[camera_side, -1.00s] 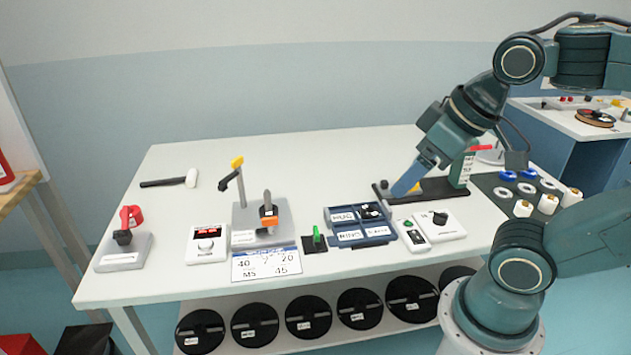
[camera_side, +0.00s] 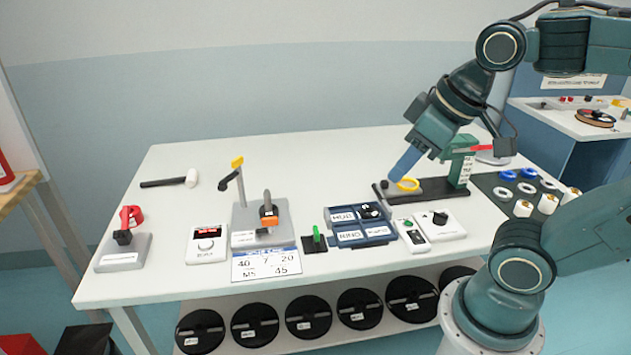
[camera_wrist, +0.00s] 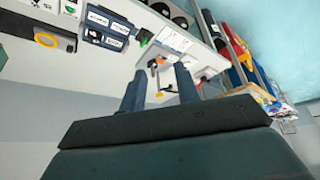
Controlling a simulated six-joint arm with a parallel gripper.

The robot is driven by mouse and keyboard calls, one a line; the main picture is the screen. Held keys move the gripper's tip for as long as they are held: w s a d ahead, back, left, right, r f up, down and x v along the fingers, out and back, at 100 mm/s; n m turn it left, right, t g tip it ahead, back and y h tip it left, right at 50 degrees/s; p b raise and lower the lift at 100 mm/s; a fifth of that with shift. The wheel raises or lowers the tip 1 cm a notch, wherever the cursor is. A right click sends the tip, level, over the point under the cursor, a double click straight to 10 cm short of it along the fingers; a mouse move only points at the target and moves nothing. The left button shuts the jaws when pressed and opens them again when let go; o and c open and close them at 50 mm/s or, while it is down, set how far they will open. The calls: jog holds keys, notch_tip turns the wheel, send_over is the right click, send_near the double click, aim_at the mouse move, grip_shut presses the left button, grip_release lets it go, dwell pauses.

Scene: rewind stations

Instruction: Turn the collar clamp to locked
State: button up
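No part is readably marked as the collar clamp, so I cannot tell for certain which it is. A grey fixture (camera_side: 245,222) carries an orange block (camera_side: 268,216) with a grey upright handle and a post with a yellow-tipped black arm. A grey base (camera_side: 123,254) at the left holds a red part (camera_side: 131,215) and black knob. A yellow ring (camera_side: 408,184) lies on a long black base (camera_side: 440,189), and it shows in the wrist view (camera_wrist: 45,39). My gripper (camera_side: 399,176) is above this base beside the ring. Its fingers (camera_wrist: 161,78) are apart and empty.
A green block (camera_side: 461,162) with a red pointer stands on the black base. A blue tray (camera_side: 361,226), control boxes (camera_side: 206,246) and a green switch (camera_side: 315,240) line the front. A hammer (camera_side: 168,182) lies at the back left. The back middle is clear.

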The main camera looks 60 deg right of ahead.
jog(key=w+r+n+g, duration=0.2)
jog(key=w+n, duration=0.1)
jog(key=w, duration=0.7)
jog(key=n+g, duration=0.3)
jog(key=n, duration=0.3)
send_over(270, 218)
notch_tip(270, 218, down, 15)
jog(key=shift+f, duration=0.2)
jog(key=shift+f, duration=0.1)
notch_tip(270, 218, down, 14)
jog(key=shift+r, duration=0.2)
grip_shut()
